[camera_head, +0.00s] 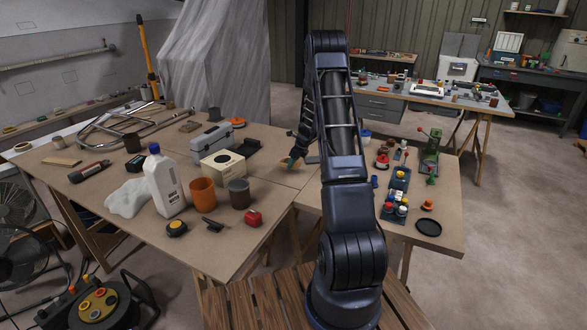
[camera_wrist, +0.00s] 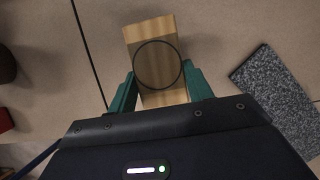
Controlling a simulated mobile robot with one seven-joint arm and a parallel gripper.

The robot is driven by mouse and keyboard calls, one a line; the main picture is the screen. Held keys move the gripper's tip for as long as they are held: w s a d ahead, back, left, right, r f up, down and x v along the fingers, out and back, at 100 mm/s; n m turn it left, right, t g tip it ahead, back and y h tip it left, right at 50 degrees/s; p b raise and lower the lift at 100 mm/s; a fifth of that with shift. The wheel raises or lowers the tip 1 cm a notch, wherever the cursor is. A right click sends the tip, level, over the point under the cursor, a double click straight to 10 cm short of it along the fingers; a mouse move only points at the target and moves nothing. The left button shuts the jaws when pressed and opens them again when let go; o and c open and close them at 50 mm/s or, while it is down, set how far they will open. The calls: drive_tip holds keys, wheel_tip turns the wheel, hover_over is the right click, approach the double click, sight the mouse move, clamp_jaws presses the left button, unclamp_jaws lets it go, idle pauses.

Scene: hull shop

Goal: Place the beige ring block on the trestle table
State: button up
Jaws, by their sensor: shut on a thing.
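A beige wooden block (camera_wrist: 150,40) with a thin dark ring on its top sits between the green fingers of my gripper (camera_wrist: 160,84) in the wrist view. My gripper is shut on the block's sides. In the head view my gripper (camera_head: 291,163) is low over the brown trestle tabletop (camera_head: 272,182), near the seam between two table sections, and only a small yellowish bit of the block (camera_head: 286,167) shows. I cannot tell whether the block touches the table. The tabletop also fills the wrist view (camera_wrist: 222,35).
A grey speckled slab (camera_wrist: 272,88) lies right of the block. A cream box with a dark circle (camera_head: 222,169), a grey toolbox (camera_head: 211,137), an orange cup (camera_head: 202,195) and a white bottle (camera_head: 163,185) stand to the left.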

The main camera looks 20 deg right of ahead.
sight(296, 162)
drive_tip(key=shift+f, duration=1.65)
drive_tip(key=shift+f, duration=0.1)
drive_tip(key=o, duration=1)
